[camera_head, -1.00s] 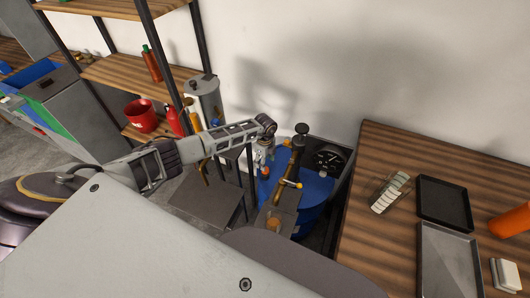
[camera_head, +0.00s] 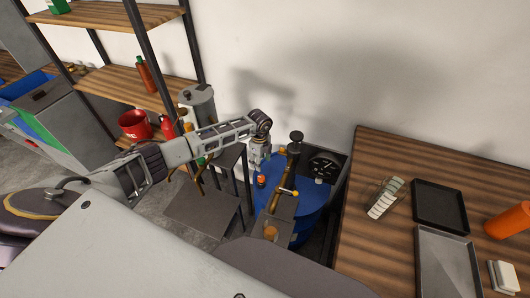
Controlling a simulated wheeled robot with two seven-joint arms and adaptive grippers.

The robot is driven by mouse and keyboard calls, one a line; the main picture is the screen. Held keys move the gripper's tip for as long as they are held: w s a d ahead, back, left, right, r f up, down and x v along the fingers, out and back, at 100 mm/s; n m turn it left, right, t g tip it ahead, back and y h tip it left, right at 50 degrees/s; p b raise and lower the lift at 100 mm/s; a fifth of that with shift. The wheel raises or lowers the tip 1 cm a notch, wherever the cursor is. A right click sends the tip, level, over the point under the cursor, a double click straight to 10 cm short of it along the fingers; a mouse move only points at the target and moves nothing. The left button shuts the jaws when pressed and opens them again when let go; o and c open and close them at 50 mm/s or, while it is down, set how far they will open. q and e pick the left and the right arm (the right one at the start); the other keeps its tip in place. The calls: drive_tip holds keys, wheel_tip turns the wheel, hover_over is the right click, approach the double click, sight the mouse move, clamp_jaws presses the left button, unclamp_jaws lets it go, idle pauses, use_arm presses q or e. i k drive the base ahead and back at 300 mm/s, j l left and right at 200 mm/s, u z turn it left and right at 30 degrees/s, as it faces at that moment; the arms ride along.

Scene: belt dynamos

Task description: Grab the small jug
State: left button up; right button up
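My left arm reaches in from the left, and its gripper (camera_head: 257,166) points down over the blue drum (camera_head: 310,193). The gripper is small and partly merged with the things behind it, so I cannot see whether its fingers are apart or closed. A small orange-topped item (camera_head: 262,180) shows at the drum just below the gripper; I cannot tell whether they touch. I cannot make out for certain which thing is the small jug. My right gripper is not in view.
A dark post with a brown handle (camera_head: 293,160) stands in front of the drum, right of my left gripper. Shelves (camera_head: 120,87) with a red bucket (camera_head: 135,125) stand at left.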

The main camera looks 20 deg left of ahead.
sight(271, 227)
drive_tip(key=k, duration=1.5)
